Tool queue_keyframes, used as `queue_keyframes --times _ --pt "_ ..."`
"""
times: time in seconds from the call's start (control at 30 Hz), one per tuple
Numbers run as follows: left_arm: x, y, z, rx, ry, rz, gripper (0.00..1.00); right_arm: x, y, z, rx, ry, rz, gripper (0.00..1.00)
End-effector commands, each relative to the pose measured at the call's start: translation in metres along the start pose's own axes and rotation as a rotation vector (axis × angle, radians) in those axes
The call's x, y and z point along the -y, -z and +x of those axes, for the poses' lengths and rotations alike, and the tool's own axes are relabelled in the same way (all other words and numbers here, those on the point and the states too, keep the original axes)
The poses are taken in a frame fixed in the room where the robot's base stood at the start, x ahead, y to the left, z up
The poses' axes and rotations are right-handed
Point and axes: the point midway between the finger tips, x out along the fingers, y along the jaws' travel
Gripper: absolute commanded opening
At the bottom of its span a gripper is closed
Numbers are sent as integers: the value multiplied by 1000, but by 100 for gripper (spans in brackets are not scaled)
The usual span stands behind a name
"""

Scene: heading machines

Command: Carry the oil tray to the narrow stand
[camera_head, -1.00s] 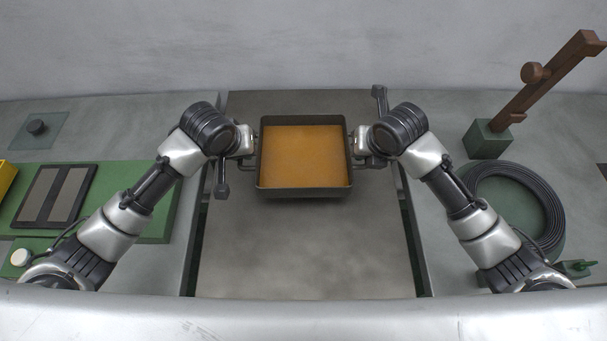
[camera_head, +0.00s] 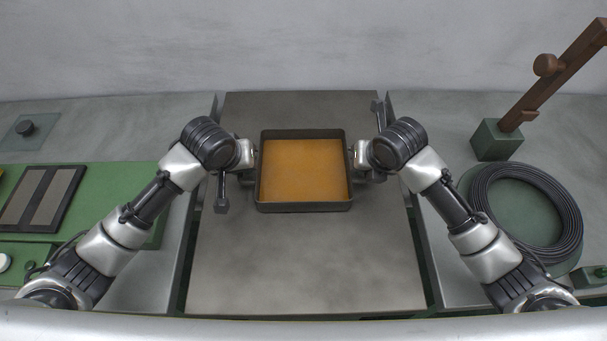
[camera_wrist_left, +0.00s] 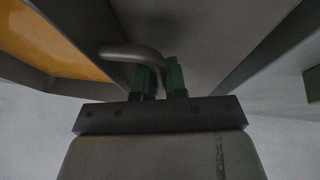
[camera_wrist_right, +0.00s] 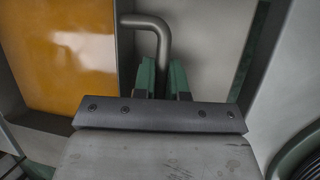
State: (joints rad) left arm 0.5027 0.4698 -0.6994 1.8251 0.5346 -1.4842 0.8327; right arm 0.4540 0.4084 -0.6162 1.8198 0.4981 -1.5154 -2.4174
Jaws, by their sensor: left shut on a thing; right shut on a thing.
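The oil tray (camera_head: 304,206) is a dark square pan filled with amber oil, level between my two grippers, over a grey stand top (camera_head: 300,260). I cannot tell from the head view whether it touches that top. My left gripper (camera_head: 250,158) is shut on the tray's left handle, a bent bar that shows in the left wrist view (camera_wrist_left: 130,52). My right gripper (camera_head: 356,156) is shut on the right handle, which shows in the right wrist view (camera_wrist_right: 148,22) between green fingertips (camera_wrist_right: 163,80). Oil also shows in the right wrist view (camera_wrist_right: 70,55).
A coiled black hose (camera_head: 525,205) lies at the right, near a brown lever on a green block (camera_head: 495,140). At the left are a green panel (camera_head: 110,190) and a dark framed plate (camera_head: 42,198). The grey top is bare in front of the tray.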

Motion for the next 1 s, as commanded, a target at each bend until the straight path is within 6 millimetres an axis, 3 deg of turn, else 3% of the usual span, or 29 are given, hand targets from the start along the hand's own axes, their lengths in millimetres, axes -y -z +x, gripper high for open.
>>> queue_keyframes --times 0.07,0.1,0.27,0.63,1.0 --pt "2 1 -1 -2 4 -2 0 2 -1 -1 2 4 2 0" --pt "2 1 0 -1 5 -2 15 2 -1 0 0 5 2 15" --pt "1 1 0 -1 3 -1 38 1 0 0 0 3 1 38" --pt "0 1 -9 -2 -1 0 38 0 0 0 0 1 0 38" --pt "0 1 -82 -4 0 1 38 0 0 0 0 0 0 38"
